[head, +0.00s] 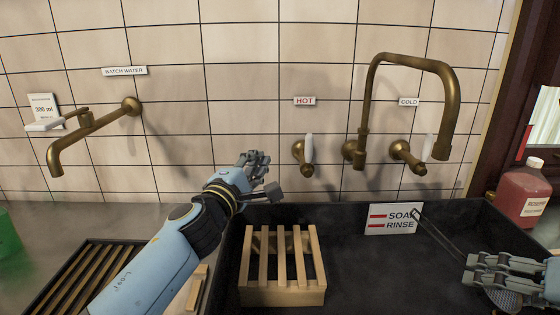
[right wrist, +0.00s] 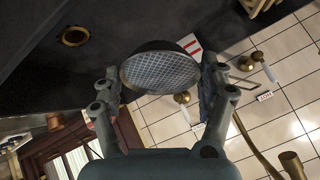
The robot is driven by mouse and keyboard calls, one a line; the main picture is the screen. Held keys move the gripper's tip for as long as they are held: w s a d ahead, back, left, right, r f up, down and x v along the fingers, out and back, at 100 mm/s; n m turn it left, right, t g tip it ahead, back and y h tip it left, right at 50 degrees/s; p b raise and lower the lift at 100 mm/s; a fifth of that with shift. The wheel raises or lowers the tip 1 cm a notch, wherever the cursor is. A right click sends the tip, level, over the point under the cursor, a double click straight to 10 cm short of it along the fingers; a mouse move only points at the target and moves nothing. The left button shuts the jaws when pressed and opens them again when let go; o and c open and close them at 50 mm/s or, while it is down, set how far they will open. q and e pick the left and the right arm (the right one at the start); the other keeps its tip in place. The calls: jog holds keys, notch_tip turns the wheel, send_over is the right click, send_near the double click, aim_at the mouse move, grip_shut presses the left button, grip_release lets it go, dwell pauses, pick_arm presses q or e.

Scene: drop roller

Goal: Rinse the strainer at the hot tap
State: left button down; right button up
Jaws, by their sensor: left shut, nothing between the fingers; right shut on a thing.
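The strainer, a round grey mesh bowl (right wrist: 160,72), is between the fingers of my right gripper (right wrist: 160,85), which is shut on it. In the head view my right gripper (head: 505,272) is at the lower right over the sink, with part of the mesh (head: 505,299) showing below it and a thin wire handle (head: 436,232) reaching up-left. The hot tap handle (head: 308,150), a white lever on brass, stands upright under the HOT label (head: 305,101). My left gripper (head: 258,163) is shut and empty, left of that handle and apart from it. The brass spout (head: 449,90) arches over the sink.
A wooden rack (head: 282,295) stands in the dark sink (head: 350,285), with a SOAP RINSE sign (head: 391,219) behind. A red soap bottle (head: 522,192) is at right. The batch water spout (head: 85,133) is at left.

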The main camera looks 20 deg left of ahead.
jog(key=s+d+p, duration=0.3)
jog(key=s+d, duration=0.1)
jog(key=d, duration=0.2)
dwell(0.4)
jog(key=shift+d, duration=0.1)
jog(key=shift+r, duration=0.1)
dwell(1.0)
jog(key=s+d+r+p, duration=0.2)
jog(key=d+r+p, duration=0.1)
jog(key=p, duration=0.3)
jog(key=shift+s+d+r, duration=0.4)
jog(key=shift+d, duration=0.15)
dwell(1.0)
